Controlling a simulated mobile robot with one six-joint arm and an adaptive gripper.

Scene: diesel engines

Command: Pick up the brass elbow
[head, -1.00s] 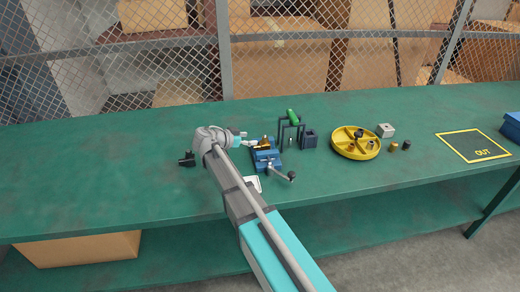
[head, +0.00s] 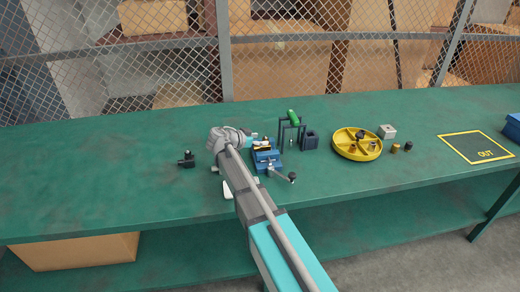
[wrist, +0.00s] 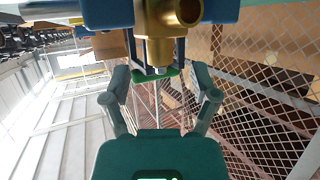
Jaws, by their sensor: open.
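The brass elbow (wrist: 160,45) shows large at the top of the wrist view, its round opening facing the camera. It sits between the blue jaws of a vise (wrist: 108,14). In the head view the blue vise (head: 267,160) stands on the green bench, and only a small bit of brass shows at its top behind my arm. My gripper (wrist: 160,84) is open and empty in the wrist view, its two fingers apart, below the elbow in the picture. I cannot tell the exact gap between fingertips and elbow. In the head view my gripper is mostly hidden by my arm.
A dark frame with a green handle (head: 293,118) and a dark block (head: 310,140) stand just right of the vise. A yellow divided tray (head: 341,150) with small parts lies further right. A black fitting (head: 186,160) lies left of my arm.

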